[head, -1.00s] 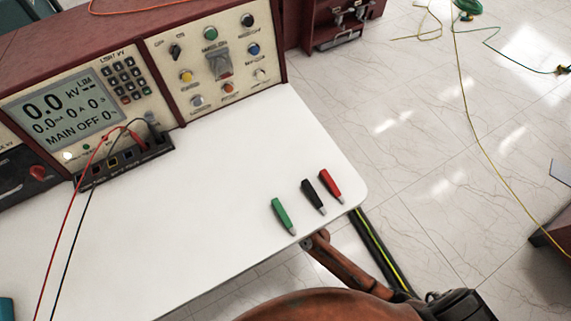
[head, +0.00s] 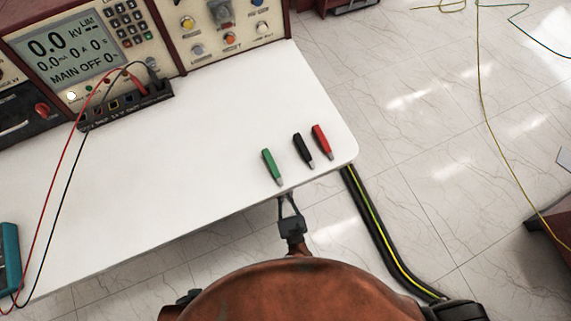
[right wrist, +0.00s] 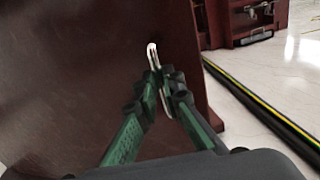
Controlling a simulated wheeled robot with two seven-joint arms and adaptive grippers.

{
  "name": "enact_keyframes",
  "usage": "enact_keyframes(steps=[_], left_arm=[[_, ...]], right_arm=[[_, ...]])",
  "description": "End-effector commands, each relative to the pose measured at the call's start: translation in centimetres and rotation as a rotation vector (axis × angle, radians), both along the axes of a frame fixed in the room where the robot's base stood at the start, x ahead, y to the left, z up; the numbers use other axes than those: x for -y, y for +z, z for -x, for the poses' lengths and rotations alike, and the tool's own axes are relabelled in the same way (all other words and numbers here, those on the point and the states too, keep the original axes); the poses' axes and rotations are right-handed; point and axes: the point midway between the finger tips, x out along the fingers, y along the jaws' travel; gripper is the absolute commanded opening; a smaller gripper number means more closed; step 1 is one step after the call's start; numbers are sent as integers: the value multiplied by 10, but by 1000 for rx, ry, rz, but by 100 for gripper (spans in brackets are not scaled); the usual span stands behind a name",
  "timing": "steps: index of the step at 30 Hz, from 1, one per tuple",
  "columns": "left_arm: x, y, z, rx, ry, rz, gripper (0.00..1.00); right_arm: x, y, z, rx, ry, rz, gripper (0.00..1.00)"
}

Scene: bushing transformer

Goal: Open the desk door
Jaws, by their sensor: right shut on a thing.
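The desk door (right wrist: 70,70) is a dark red-brown panel filling the left of the right wrist view. A slim metal handle (right wrist: 152,52) stands on it near its right side. My right gripper (right wrist: 160,92) is shut on the handle, with its green-and-black fingers on either side of it. In the head view my right gripper (head: 289,203) reaches under the front edge of the white desk top (head: 200,150), which hides the door, the handle and the fingertips. I cannot tell whether the door stands ajar. My left gripper is not in view.
Green (head: 271,167), black (head: 303,150) and red (head: 322,142) clips lie near the desk's right corner. A control panel (head: 75,55) stands at the back. A thick black cable with a yellow-green stripe (head: 375,220) runs along the floor at right.

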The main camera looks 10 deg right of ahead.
Motion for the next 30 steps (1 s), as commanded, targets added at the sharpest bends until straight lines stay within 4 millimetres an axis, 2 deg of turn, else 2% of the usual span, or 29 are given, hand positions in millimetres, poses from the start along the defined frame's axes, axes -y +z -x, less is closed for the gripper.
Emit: enact_keyframes(steps=[2,3,10,20,23,30], left_arm=[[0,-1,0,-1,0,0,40],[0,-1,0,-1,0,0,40],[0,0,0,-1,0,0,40],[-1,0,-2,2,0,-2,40],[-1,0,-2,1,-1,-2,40],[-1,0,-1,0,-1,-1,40]], right_arm=[[0,-6,2,-10,3,3,0],[0,-6,2,-10,4,3,9],[0,-3,1,-4,2,2,25],[2,-1,2,-1,-1,3,26],[3,-1,10,-1,-2,3,26],[7,-4,48,-6,0,7,26]])
